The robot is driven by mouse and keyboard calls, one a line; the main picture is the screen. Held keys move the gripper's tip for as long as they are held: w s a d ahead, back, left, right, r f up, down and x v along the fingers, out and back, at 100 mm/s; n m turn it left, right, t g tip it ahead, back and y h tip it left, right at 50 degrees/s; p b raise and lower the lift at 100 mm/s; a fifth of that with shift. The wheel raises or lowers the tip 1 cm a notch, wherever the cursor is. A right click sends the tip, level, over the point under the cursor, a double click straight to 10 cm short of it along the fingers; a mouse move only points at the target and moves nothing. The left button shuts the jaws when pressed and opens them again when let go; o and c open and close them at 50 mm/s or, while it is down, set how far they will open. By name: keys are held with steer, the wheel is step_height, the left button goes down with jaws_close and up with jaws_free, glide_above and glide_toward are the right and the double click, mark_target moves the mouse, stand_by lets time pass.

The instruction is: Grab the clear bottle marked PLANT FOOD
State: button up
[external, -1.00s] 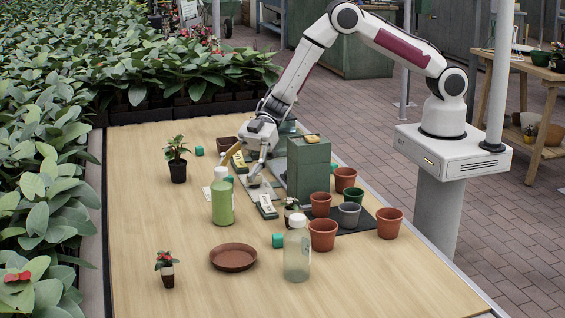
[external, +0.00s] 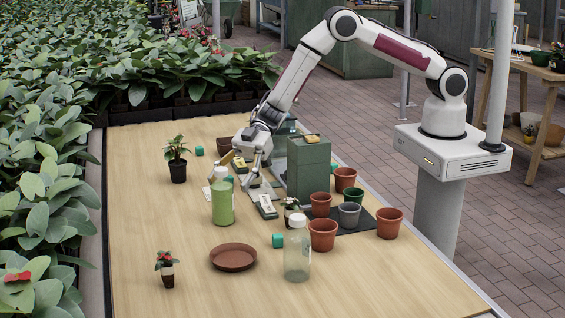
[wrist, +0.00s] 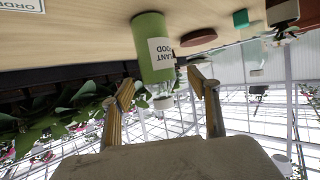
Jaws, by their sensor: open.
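A bottle filled with green (external: 222,203) and topped with a pale cap stands upright on the wooden table, left of centre. In the wrist view the green bottle (wrist: 151,45) appears upside down, and its white label partly reads "LANT" and "OOD". A clear, pale bottle (external: 297,259) with a white cap stands nearer the front; no label is readable on it. My gripper (external: 246,174) is open and empty, above the table just behind and right of the green bottle. In the wrist view the fingers of my gripper (wrist: 160,88) lie either side of the green bottle's cap.
A dark green box (external: 308,170) stands right of my gripper, with several pots near it. A small box (external: 267,207) lies right of the green bottle. A brown saucer (external: 233,258) and potted plants (external: 178,168) stand on the table.

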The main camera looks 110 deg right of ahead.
mark_target(216, 199)
steer(key=shift+x, duration=2.15)
steer(key=shift+w+d+f, duration=0.1)
steer(key=shift+d, duration=0.05)
steer(key=c, duration=1.4)
